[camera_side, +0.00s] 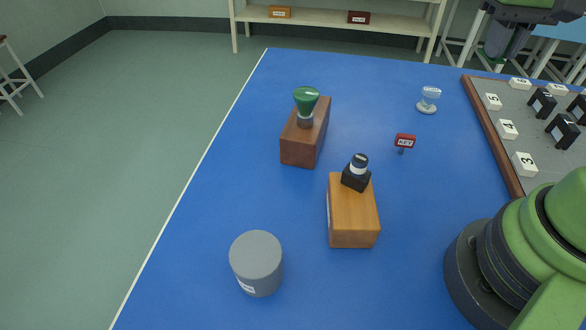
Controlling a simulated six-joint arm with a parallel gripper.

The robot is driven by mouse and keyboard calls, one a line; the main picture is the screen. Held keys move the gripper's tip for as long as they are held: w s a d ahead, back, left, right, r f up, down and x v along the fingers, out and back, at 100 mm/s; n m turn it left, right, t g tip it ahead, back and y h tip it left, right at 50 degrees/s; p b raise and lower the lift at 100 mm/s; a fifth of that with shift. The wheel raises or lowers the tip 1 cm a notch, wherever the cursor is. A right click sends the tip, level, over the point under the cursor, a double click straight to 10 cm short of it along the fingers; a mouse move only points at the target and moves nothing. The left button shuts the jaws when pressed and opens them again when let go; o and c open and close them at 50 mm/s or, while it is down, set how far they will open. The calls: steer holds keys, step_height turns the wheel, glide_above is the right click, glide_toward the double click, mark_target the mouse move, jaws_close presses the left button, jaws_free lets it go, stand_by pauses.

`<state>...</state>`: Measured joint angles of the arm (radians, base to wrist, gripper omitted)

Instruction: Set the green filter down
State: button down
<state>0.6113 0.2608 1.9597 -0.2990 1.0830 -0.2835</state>
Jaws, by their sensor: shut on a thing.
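My gripper (510,44) is at the top right corner, partly cut off by the frame edge. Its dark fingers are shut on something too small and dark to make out. I cannot make out a green filter for certain. A green flared piece (306,98) on a grey neck stands upright on a dark brown block (302,146) at the back middle of the blue table. My gripper is well to the right of it and apart from it.
A tan block (352,215) bears a black-and-white fitting (357,172). A grey cylinder (256,263), red KEY tag (405,141) and small clear piece (428,100) stand on the blue table (210,215). A brown-edged board (492,140) holds numbered white blocks and black pieces. The left side is clear.

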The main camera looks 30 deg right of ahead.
steer(key=w+a+n, duration=0.3)
steer(key=w+a, duration=0.2)
steer(key=w, duration=0.5)
steer(key=n, duration=0.9)
glide_above(248, 187)
step_height(248, 187, down, 2)
steer(key=shift+m, duration=0.3)
step_height(248, 187, down, 20)
steer(key=shift+r, duration=0.2)
